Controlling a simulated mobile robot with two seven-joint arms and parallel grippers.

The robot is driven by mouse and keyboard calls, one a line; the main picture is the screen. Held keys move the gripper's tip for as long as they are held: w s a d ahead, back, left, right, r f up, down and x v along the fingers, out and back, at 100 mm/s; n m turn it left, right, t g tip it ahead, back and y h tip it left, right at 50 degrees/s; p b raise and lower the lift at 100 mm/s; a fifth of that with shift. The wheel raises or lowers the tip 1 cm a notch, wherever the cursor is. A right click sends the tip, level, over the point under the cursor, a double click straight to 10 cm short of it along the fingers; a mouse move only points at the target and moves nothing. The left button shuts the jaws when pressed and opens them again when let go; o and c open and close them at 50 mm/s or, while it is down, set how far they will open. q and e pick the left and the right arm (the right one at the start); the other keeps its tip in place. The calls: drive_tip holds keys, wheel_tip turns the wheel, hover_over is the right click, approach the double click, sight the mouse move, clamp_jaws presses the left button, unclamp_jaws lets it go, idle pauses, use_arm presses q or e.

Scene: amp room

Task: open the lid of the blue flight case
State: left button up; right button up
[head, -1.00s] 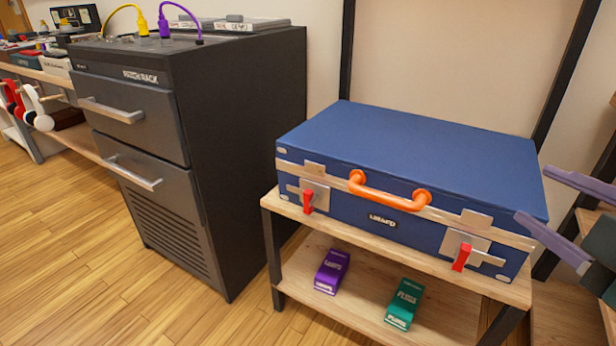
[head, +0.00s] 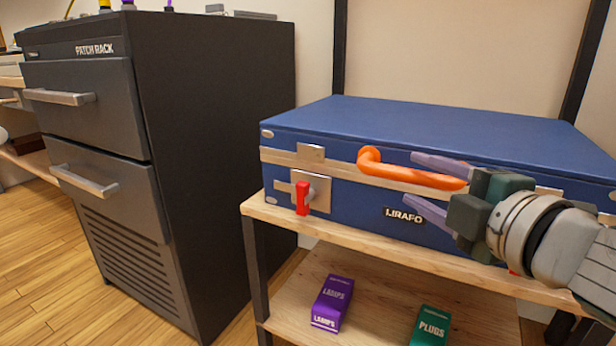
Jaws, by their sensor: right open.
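The blue flight case (head: 350,207) stands on the top board of a wooden shelf unit. Its blue lid (head: 420,132) lies flat and closed. An orange handle (head: 367,160) arches from the front of the lid; its right end is hidden behind my gripper. The left latch with its red lever (head: 303,197) shows on the front. The right latch is mostly hidden by my arm, with a bit of red below. My right gripper (head: 426,182) is open in front of the case, its two purple-grey fingers above and below the orange handle. My left gripper is out of view.
The shelf board (head: 262,212) has a narrow free strip in front of the case. Below are a purple lamps box (head: 333,300) and a green plugs box (head: 430,326). A dark patch rack cabinet (head: 210,150) with closed drawers stands to the left.

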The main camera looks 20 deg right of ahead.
sight(414, 179)
drive_tip(key=shift+w+d+f+b, duration=0.15)
drive_tip(key=shift+w+b, duration=0.1)
drive_tip(key=shift+w, duration=0.8)
drive_tip(key=shift+w+f+b, duration=0.15)
drive_tip(key=shift+w+b, duration=0.1)
drive_tip(key=shift+w, duration=0.75)
clamp_jaws()
